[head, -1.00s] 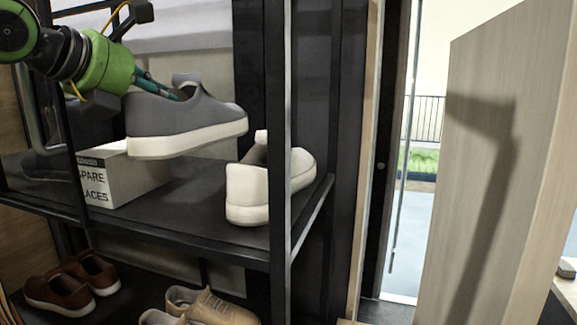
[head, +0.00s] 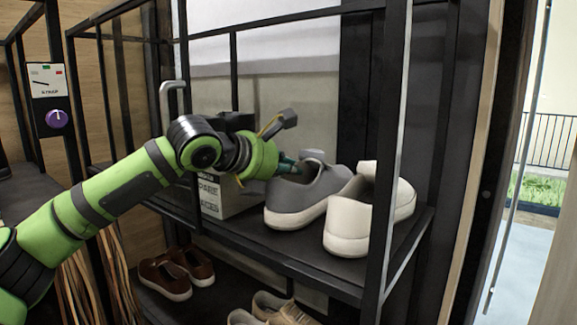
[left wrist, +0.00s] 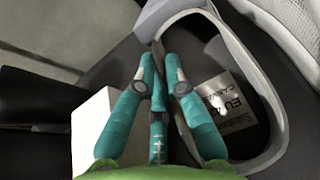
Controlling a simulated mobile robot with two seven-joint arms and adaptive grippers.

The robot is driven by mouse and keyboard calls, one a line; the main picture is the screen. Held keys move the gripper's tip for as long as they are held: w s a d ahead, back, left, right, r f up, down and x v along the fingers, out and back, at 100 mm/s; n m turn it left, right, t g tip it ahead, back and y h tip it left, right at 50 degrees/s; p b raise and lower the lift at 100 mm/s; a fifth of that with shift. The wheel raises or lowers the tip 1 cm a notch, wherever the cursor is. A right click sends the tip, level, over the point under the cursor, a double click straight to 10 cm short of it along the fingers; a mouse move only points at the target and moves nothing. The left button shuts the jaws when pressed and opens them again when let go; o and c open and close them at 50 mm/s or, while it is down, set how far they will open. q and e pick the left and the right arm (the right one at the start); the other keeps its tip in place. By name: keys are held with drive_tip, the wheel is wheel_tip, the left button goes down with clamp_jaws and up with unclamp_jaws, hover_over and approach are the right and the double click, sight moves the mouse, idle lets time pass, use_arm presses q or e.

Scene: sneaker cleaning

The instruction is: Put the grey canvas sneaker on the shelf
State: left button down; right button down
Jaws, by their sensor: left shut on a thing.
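The grey canvas sneaker (head: 298,203) is at the upper shelf board (head: 285,245), between a lettered box and a pair of white sneakers. It is level, with its sole at or just above the board; I cannot tell if it touches. My left gripper (head: 291,166) is shut on the sneaker's collar. In the left wrist view the fingers (left wrist: 160,85) pinch the edge of the sneaker's opening (left wrist: 243,55), and a silver label (left wrist: 224,103) shows inside. My right gripper is out of view.
The white sneakers (head: 346,222) stand close on the right, by the black front post (head: 391,150). The lettered box (head: 212,198) is behind my gripper on the left. Brown shoes (head: 165,278) and tan shoes (head: 283,308) are on the lower shelf.

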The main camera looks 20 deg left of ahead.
use_arm(q)
drive_tip(key=shift+a, duration=0.1)
drive_tip(key=shift+w+f, duration=0.1)
drive_tip(key=shift+f, duration=0.05)
drive_tip(key=c, duration=1.3)
unclamp_jaws()
